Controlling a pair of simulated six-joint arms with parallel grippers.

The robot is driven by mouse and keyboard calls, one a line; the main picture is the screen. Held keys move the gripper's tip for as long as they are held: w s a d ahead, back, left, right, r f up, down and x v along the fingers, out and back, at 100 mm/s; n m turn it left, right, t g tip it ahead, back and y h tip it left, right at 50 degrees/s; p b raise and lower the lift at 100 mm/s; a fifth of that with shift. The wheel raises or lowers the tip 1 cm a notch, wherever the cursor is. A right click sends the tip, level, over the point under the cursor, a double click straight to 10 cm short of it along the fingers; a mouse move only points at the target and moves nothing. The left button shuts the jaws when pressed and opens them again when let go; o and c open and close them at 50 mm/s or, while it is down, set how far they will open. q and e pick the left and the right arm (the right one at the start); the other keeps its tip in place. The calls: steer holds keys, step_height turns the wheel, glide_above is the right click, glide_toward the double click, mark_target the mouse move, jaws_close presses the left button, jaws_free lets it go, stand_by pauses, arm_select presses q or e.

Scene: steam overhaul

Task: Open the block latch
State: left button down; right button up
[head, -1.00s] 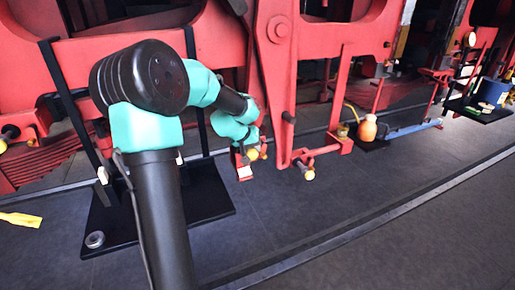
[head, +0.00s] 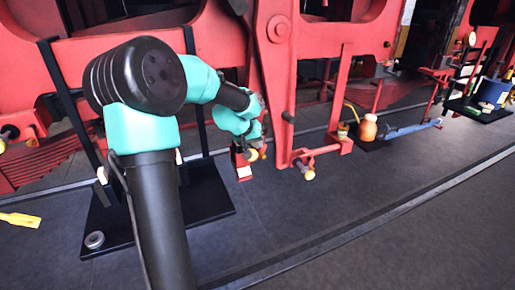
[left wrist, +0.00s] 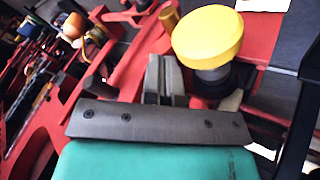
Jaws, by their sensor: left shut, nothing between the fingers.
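My left gripper (left wrist: 165,80) is shut and empty. In the left wrist view its fingers lie just left of the large yellow knob (left wrist: 207,37); I cannot tell whether they touch it. In the head view my left wrist hides part of the bracket and the fingers. My right gripper is not in view.
A second yellow-tipped red fitting (head: 309,174) stands to the right. An orange bottle (head: 368,129) stands farther right, a blue bar (head: 412,130) beside it. A black base plate (head: 205,192) with uprights lies below my left arm. The front floor is clear.

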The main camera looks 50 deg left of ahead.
arm_select(q)
steer(key=shift+w+d+r, duration=0.1)
steer(key=shift+w+r, duration=0.1)
steer(key=shift+r, duration=1.05)
steer(key=shift+w+r, duration=0.15)
steer(key=shift+r, duration=1.1)
steer(key=w+d+f+m+g+h, duration=0.1)
steer(key=d+f+g, duration=0.1)
steer(key=d+f, duration=0.9)
steer(key=w+d+f+m+g+h, duration=0.1)
steer(key=d+f, duration=0.6)
steer(key=f, duration=0.8)
steer(key=s+d+f+m+g+h, duration=0.1)
steer(key=s+d+f+m+g, duration=0.2)
steer(key=s+d+f, duration=1.3)
steer(key=shift+s+d+f+m+g, duration=0.3)
steer(key=shift+d+f, duration=0.2)
steer(key=shift+f, duration=0.45)
steer(key=c, duration=1.9)
jaws_free()
